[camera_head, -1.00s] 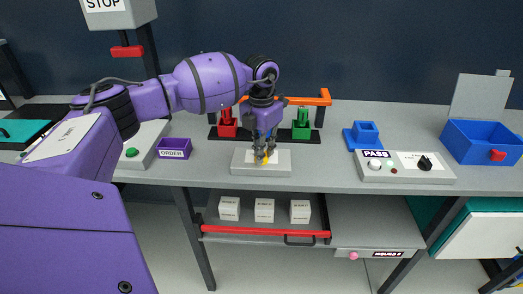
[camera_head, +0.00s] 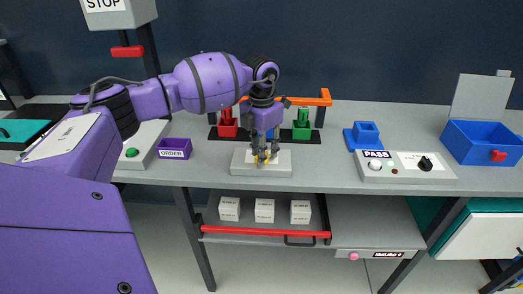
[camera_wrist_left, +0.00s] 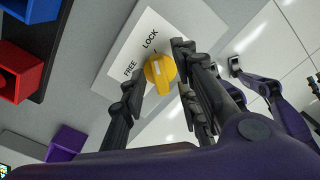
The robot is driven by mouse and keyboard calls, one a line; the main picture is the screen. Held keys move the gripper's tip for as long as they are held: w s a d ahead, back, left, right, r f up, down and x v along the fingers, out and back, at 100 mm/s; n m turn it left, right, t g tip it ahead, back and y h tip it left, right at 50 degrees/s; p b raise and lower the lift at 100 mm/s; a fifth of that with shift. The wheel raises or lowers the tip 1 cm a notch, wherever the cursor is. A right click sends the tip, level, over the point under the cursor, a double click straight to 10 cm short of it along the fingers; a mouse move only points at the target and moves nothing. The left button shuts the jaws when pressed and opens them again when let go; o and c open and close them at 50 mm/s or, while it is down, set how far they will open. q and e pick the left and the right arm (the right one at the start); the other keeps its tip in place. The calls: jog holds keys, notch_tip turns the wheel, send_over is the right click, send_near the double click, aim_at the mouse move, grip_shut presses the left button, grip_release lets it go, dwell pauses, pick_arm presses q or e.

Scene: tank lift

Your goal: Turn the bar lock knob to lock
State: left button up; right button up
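The yellow knob (camera_wrist_left: 160,70) sits on a pale panel (camera_wrist_left: 117,73) marked FREE and LOCK. In the head view, the knob (camera_head: 263,161) shows small on top of the light grey box (camera_head: 261,171) near the table's front edge. My left gripper (camera_head: 265,156) points down over it. In the left wrist view, the left gripper (camera_wrist_left: 158,64) has its fingers apart on both sides of the knob, with small gaps showing.
An orange bar (camera_head: 317,101) stands behind, with a red block (camera_head: 228,130) and a green block (camera_head: 301,131) below it. A purple ORDER tray (camera_head: 174,148) is to the left. A PASS panel (camera_head: 405,173) is to the right. An open drawer (camera_head: 265,228) holds several white cubes.

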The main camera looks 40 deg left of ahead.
pick_arm(q)
jog(key=shift+r, duration=0.25)
notch_tip(320, 180, up, 12)
jog(key=shift+f, duration=0.25)
pick_arm(e)
jog(key=shift+s, duration=0.2)
pick_arm(q)
jog(key=shift+w, duration=0.1)
dwell(0.3)
